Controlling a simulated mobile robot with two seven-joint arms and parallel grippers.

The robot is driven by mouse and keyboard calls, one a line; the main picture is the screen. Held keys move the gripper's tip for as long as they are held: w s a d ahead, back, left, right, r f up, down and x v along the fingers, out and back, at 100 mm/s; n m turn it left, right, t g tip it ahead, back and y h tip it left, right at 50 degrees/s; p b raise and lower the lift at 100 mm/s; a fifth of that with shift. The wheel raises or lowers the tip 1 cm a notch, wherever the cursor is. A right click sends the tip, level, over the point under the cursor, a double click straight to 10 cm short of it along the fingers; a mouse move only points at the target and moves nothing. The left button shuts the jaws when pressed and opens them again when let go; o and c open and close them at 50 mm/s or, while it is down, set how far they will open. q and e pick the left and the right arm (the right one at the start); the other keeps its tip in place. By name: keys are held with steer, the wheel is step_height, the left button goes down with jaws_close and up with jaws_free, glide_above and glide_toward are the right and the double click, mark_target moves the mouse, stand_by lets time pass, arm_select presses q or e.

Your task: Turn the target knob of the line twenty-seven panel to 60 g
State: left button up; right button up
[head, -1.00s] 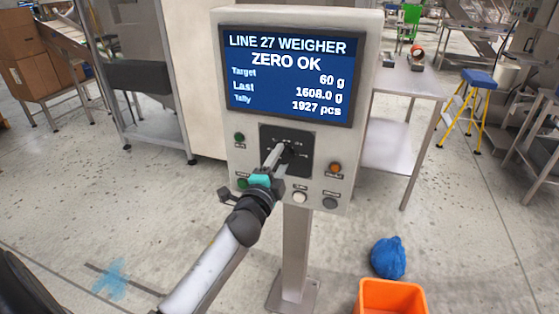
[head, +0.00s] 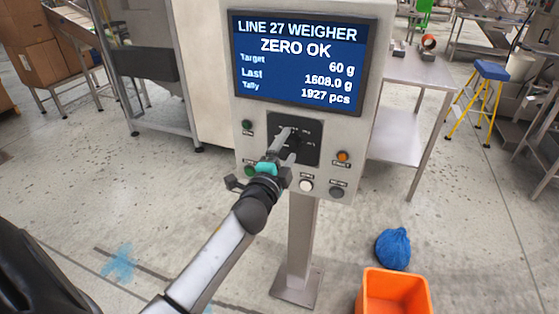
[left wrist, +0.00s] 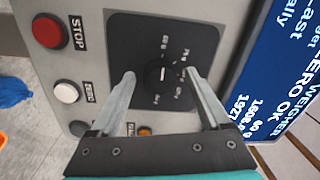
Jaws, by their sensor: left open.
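The line 27 weigher panel (head: 357,120) stands on a post, and its screen (head: 298,62) reads ZERO OK, Target 60 g, Last 1608.0 g, Tally 1927 pcs. The target knob is a dark round knob (left wrist: 161,74) with a pale pointer line, on a black dial plate (head: 312,150) with printed marks. The marks are too small to read surely. My left gripper (left wrist: 160,75) is open, with one finger on each side of the knob and visible gaps. In the head view the left gripper (head: 287,144) partly covers the dial and hides the knob. My right gripper is not in view.
Close to the knob are a red STOP button (left wrist: 47,31), a white button (head: 306,186), a grey button (head: 337,192) and an orange button (head: 343,156). A steel table (head: 405,140) stands behind right. An orange bin (head: 395,272) and blue bag (head: 393,248) are on the floor.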

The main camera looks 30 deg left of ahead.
arm_select(q)
steer(key=v, duration=1.5)
steer(key=s+d+f+n+g+h, duration=0.1)
steer(key=s+d+f+n+g, duration=0.15)
steer(key=f, duration=0.85)
steer(key=s+d+f+n+g+h, duration=0.1)
steer(key=s+d+f+g, duration=0.15)
steer(key=f, duration=0.95)
steer(key=s+d+f+n+g+h, duration=0.1)
steer(key=s+d+f+n+g, duration=0.15)
steer(key=f, duration=0.85)
steer(key=s+d+f+n+g, duration=0.1)
steer(key=s+f+g, duration=0.3)
steer(key=s+f, duration=0.4)
steer(key=s+d+f+n+g+h, duration=0.1)
steer(key=s+f+n+g, duration=0.2)
steer(key=s+f, duration=0.6)
steer(key=s+g, duration=0.2)
steer(key=s, duration=0.7)
steer(key=shift+d, duration=0.15)
steer(key=shift+s+f+g, duration=0.1)
steer(key=shift+g, duration=0.15)
